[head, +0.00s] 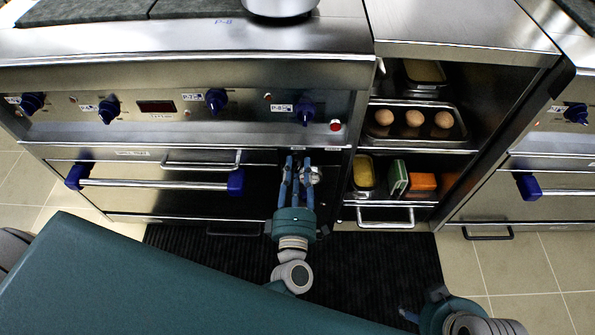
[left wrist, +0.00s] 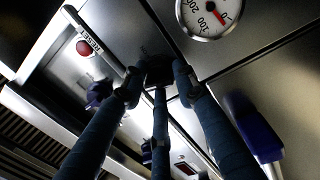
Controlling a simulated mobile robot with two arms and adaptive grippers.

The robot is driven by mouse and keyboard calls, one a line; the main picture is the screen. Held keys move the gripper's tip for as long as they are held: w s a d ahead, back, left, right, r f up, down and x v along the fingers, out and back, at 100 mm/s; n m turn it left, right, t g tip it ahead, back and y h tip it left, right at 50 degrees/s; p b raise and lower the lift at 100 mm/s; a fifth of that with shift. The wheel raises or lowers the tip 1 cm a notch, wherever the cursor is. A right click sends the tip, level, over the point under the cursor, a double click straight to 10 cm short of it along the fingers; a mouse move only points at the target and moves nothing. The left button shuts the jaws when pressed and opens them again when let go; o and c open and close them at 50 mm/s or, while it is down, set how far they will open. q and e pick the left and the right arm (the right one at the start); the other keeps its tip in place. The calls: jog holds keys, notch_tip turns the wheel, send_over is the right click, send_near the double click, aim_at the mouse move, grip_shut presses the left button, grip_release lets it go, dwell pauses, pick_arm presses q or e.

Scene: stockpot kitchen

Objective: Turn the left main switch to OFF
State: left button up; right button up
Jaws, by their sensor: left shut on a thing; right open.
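My left gripper (head: 298,165) reaches up to the stove front, below the knob row and right of the oven door handle. In the left wrist view its blue fingers (left wrist: 160,85) are closed around a small dark knob (left wrist: 158,68), which I take to be the main switch. Its pointer and markings are mostly hidden by the fingers. In the head view the gripper hides the switch. My right gripper (head: 423,303) is open at the lower right, low over the floor, away from the stove and only partly in view.
A round gauge (left wrist: 208,14) is close to the left fingers. A red button (head: 335,125) and blue knob P-8 (head: 306,112) sit above. The oven door has a long handle (head: 150,183). An open shelf to the right holds a tray of eggs (head: 412,133). A black mat (head: 370,262) lies below.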

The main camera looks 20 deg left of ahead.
pick_arm(q)
jog(key=shift+a+f+n+b, duration=0.15)
jog(key=shift+n+b, duration=0.35)
jog(key=shift+n, duration=1.2)
jog(key=o, duration=1.1)
jog(key=shift+o, duration=0.2)
jog(key=shift+s, duration=0.15)
jog(key=shift+s+d, duration=0.2)
jog(key=shift+s, duration=0.15)
jog(key=v, duration=1.1)
jog(key=shift+d, duration=0.1)
